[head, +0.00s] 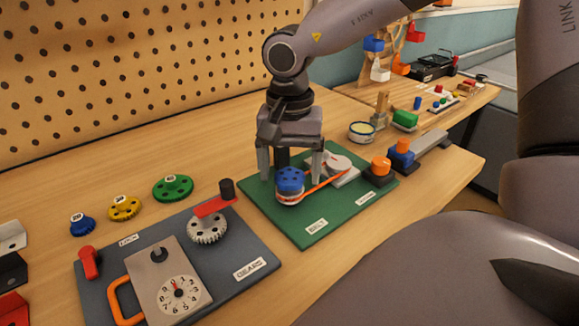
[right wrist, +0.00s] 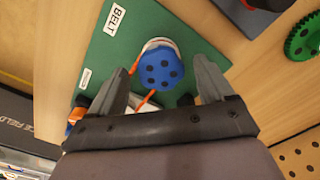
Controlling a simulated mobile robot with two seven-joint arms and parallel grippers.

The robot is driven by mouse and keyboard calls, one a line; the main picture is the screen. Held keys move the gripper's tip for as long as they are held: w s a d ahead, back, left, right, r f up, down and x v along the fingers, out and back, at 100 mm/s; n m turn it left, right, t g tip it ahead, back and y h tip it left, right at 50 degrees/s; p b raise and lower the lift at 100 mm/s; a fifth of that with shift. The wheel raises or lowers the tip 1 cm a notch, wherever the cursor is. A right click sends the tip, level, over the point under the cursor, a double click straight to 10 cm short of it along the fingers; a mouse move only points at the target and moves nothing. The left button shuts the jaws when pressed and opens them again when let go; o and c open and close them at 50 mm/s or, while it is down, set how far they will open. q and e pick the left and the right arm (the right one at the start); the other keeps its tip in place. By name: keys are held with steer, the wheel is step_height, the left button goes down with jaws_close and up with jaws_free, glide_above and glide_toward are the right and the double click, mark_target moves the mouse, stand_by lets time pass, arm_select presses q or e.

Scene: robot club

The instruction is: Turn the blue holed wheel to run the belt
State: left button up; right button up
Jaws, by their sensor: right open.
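The blue holed wheel (head: 290,180) stands on the green belt board (head: 315,226), on top of a pale pulley. An orange belt (head: 325,183) runs from that pulley to a white pulley (head: 337,163) to the right. My right gripper (head: 289,176) points down over the board, open, with one finger on each side of the blue wheel in the picture. In the right wrist view, the blue wheel (right wrist: 160,68) shows dark holes and lies ahead of and between the open fingers (right wrist: 166,82). I see no contact with it. My left gripper is not in view.
A grey board (head: 255,250) with a red-armed gear, a clock and an orange handle lies at left. Loose blue, yellow and green gears (head: 172,187) lie behind it. An orange knob (head: 380,168) sits at the green board's right edge. A pegboard (head: 120,70) rises behind.

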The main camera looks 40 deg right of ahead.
steer(key=shift+f, duration=0.1)
steer(key=c, duration=1)
steer(key=shift+c, duration=0.2)
